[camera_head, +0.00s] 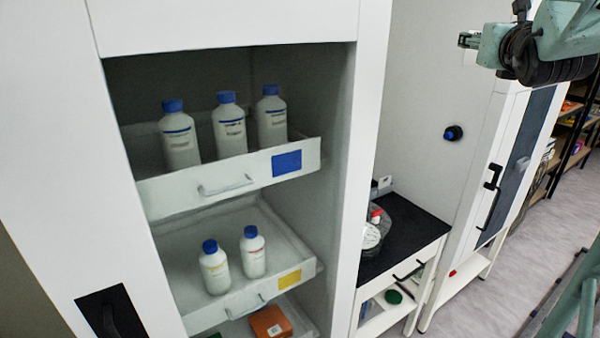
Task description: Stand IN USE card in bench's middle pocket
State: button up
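No IN USE card can be made out in this view. A small bench (412,228) with a black top and white body stands right of the open cabinet. Its pockets cannot be made out. A round white-faced gauge (370,236) and a red-capped item (376,216) are at its left side, partly hidden by the cabinet wall. Part of my arm (560,30), teal with a black ridged joint, shows at the upper right. No gripper fingers can be made out, so whether they hold anything is hidden.
The open cabinet (372,120) has pulled-out trays. The upper tray (225,190) holds three blue-capped bottles, the middle tray (235,312) two. A brown-orange box (270,324) sits lower. A tall white unit (495,165) with a dark door panel stands right. Grey floor (510,290) shows beyond.

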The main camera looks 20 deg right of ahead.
jog(key=w+d+f+n+t+y+b, duration=0.2)
jog(key=w+d+f+y, duration=0.15)
jog(key=w+f, duration=0.85)
jog(key=w+d+f+n+t+y+b, duration=0.1)
jog(key=w+d+f+n+y+b, duration=0.3)
jog(key=w+f, duration=0.75)
jog(key=w+a+f+n+y, duration=0.1)
jog(key=w+f, duration=0.4)
jog(key=f, duration=0.6)
jog(key=w+a+f+n+y+b, duration=0.1)
jog(key=w+a+f+y, duration=0.1)
jog(key=w+f, duration=0.4)
jog(key=w+a+f+n+t+y, duration=0.1)
jog(key=w+f+y, duration=0.2)
jog(key=f, duration=1.2)
jog(key=shift+w+a+f+n+y+b, duration=0.3)
jog(key=shift+w+a+f+y, duration=0.1)
jog(key=shift+w, duration=1)
jog(key=shift+f, duration=0.35)
jog(key=shift+f+b, duration=0.6)
jog(key=shift+f, duration=1.05)
jog(key=shift+f+b, duration=0.5)
jog(key=shift+f, duration=0.5)
